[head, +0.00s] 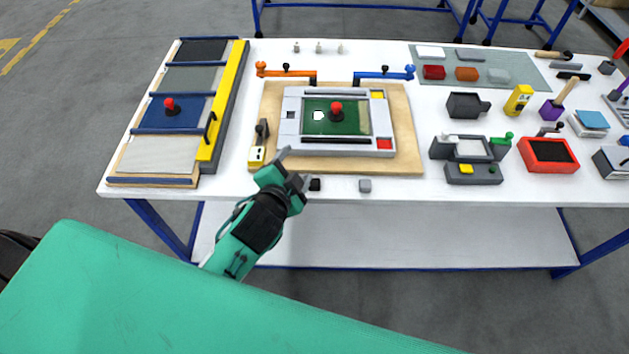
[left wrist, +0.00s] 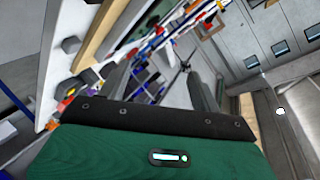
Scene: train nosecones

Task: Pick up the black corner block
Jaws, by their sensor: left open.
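The black corner block (head: 315,184) is a small dark cube on the white table near its front edge. A light grey block (head: 365,185) of similar size lies to its right. My left gripper (head: 295,168) is open and empty at the front edge, just left of the black block. One fingertip appears close to the block; I cannot tell whether they touch. In the left wrist view, the gripper's dark fingers (left wrist: 168,92) stand apart with no block between them. Small dark blocks show left of them, but which is the black one is unclear. My right gripper is not in view.
Behind the gripper is a wooden board (head: 408,130) with a grey frame and a green panel with a red knob. A tray with a yellow bar (head: 225,105) lies further left. The front strip right of the grey block is clear.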

